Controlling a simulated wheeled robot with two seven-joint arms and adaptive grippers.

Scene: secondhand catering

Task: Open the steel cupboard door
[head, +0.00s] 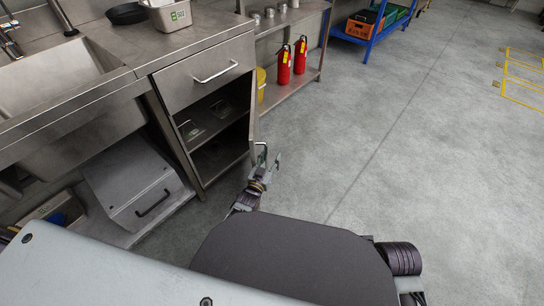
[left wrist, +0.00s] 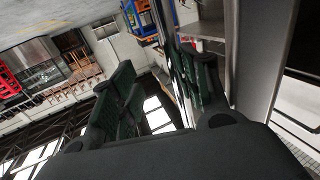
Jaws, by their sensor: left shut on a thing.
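The steel cupboard (head: 176,125) stands at the left of the head view, under the steel worktop. Its door (head: 253,122) stands swung out at the right side of the opening and shows nearly edge-on. The inside, with a shelf, is exposed. My left gripper (head: 264,167) is low at the door's outer edge, shut on the door handle; the grip itself is small and partly hidden. In the left wrist view, the fingers of my left gripper (left wrist: 165,98) are close around a shiny dark bar, beside a pale panel. My right gripper is out of view.
A drawer with a bar handle (head: 215,74) is above the opening. Two red fire extinguishers (head: 284,66) and a yellow bucket (head: 261,84) stand on the low shelf beyond the door. A grey box (head: 130,185) lies under the sink.

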